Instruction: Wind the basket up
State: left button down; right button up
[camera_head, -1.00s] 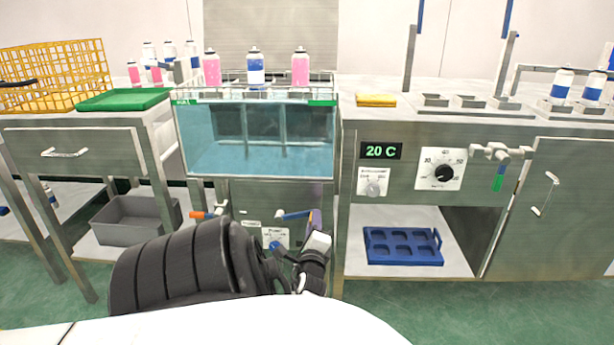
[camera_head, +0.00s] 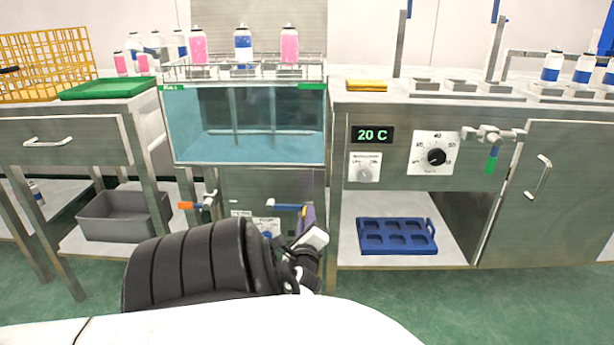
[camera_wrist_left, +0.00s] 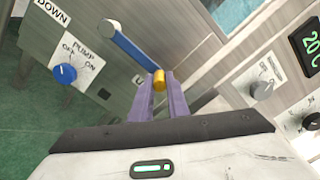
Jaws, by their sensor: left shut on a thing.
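The wire basket (camera_head: 180,72) sits at the top of the water tank (camera_head: 195,130), its rim above the water. Three spray cans stand in it: two pink and one blue-and-white. The blue crank arm (camera_head: 288,206) is on the tank's front below the water, and it also shows in the left wrist view (camera_wrist_left: 130,45) with a yellow knob (camera_wrist_left: 159,78) at its end. My left gripper (camera_wrist_left: 160,88) has its purple fingers closed around the knob. In the head view, my left gripper (camera_head: 307,218) is partly hidden by its wrist. My right gripper is not in view.
A pump dial (camera_wrist_left: 66,73) is beside the crank, and an orange-handled valve (camera_head: 190,205) is to its left. A blue tray (camera_head: 397,250) lies on the lower shelf at right.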

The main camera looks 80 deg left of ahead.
pick_arm(q)
jog(key=c, duration=1.8)
grip_release()
jog(key=shift+s+f, duration=0.25)
jog(key=shift+s, duration=0.1)
jog(key=shift+o, duration=0.4)
jog(key=shift+w+r, duration=0.1)
